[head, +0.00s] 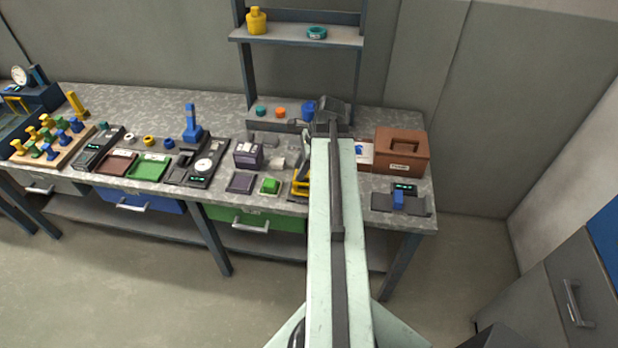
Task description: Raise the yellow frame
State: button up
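A yellow frame (301,184) stands near the front edge of the workbench, right of a small green block. My pale green arm covers its right part, so I cannot tell its full shape or whether it is raised. The dark end of my arm with my gripper (331,114) is over the back of the bench, beyond the yellow frame and apart from it. The fingers are too small and hidden to tell whether they are open or shut, or whether they hold anything.
The bench (225,125) is crowded: a dark purple box (248,154), a green block (270,186), a gauge fixture (203,164) and a peg board at left. A brown box (402,150) stands right of my arm. A shelf (290,34) rises behind. Floor in front is clear.

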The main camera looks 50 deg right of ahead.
aim_at(305, 183)
jog(key=s+d+m, duration=0.4)
jog(key=shift+n+t, duration=0.3)
jog(key=shift+t, duration=0.1)
jog(key=b+x, duration=0.6)
jog(key=x, duration=0.1)
jog(key=shift+w+b, duration=0.1)
jog(key=shift+b, duration=0.3)
jog(key=shift+w+a+f+b, duration=0.2)
jog(key=shift+w+f+b, duration=0.05)
jog(key=shift+f+b, duration=0.1)
jog(key=shift+r, duration=0.1)
grip_shut()
